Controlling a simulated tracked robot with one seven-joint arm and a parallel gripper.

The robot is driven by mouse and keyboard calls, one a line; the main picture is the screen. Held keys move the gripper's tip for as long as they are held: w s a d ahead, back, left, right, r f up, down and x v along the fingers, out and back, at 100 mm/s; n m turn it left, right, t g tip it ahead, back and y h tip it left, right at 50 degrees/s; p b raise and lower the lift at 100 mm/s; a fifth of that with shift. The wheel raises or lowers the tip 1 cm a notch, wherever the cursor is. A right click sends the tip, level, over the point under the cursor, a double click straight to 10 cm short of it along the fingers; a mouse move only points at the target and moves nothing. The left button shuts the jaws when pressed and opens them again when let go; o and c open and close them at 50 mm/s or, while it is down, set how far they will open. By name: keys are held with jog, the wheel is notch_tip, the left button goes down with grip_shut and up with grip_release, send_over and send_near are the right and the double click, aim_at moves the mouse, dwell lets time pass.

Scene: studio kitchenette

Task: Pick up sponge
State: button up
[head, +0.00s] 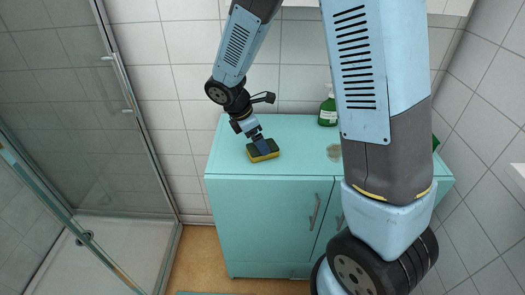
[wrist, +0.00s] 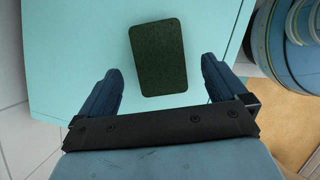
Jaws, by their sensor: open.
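The sponge (head: 264,154), yellow below with a dark green top, lies flat on the turquoise cabinet top (head: 228,139) near its left front. In the wrist view the sponge (wrist: 158,57) shows its dark green face, upright in the picture and slightly tilted. My gripper (wrist: 160,80) is open, with one blue finger on each side of the sponge's lower part and a gap on both sides. In the head view my gripper (head: 262,143) is right over the sponge and covers part of it. I cannot tell the exact height between them.
A green bottle with a white label (head: 328,111) stands at the back of the cabinet top. A glass shower screen (head: 65,100) is at the left. Tiled walls stand behind and at the right.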

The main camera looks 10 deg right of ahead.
jog(key=shift+x, duration=1.65)
jog(key=shift+f, duration=0.3)
jog(key=shift+c, duration=0.2)
jog(key=c, duration=1.1)
jog(key=shift+c, duration=0.3)
